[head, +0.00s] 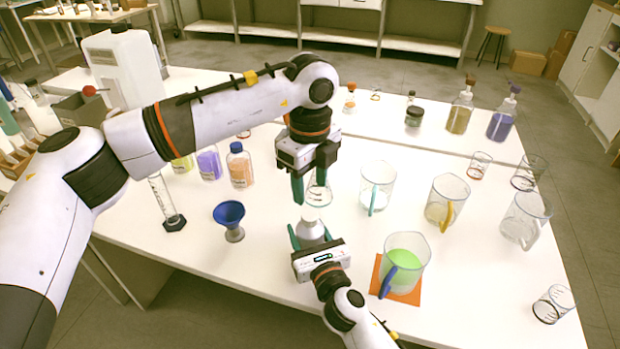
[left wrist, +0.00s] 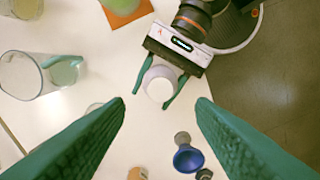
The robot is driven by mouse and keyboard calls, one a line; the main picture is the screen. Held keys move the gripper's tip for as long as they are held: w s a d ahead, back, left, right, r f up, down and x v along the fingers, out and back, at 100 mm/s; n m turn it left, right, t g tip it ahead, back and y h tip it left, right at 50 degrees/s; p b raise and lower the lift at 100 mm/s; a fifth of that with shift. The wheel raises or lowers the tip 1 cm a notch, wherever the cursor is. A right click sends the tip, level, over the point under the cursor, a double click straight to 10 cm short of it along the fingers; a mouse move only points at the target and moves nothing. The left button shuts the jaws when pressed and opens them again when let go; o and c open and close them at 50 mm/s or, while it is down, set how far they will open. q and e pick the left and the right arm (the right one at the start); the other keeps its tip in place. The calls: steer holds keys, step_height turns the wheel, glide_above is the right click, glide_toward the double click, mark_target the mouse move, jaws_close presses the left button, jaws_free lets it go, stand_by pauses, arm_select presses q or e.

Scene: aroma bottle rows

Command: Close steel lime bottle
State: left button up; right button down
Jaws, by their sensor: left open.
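A steel bottle (head: 311,231) stands upright near the front middle of the table. Its round pale top (left wrist: 160,84) shows from above in the left wrist view; I cannot tell whether a cap is on it. My right gripper (head: 310,236) has one finger on each side of the bottle and appears shut on it. My left gripper (head: 311,186) points down above the bottle, open and empty. In the left wrist view its two fingers (left wrist: 160,104) are spread wide, with the bottle top in the gap between them. I can make out no separate cap.
A beaker of green liquid (head: 404,266) stands on an orange mat (head: 417,293) to the right. A blue funnel (head: 229,212) stands left. Behind are an orange bottle (head: 240,168) and several glass beakers, including a clear one (head: 378,185).

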mark_target(310, 215)
arm_select(q)
step_height(310, 215, down, 8)
steer(key=shift+r, duration=0.2)
steer(key=shift+c, duration=0.2)
steer(key=c, duration=1)
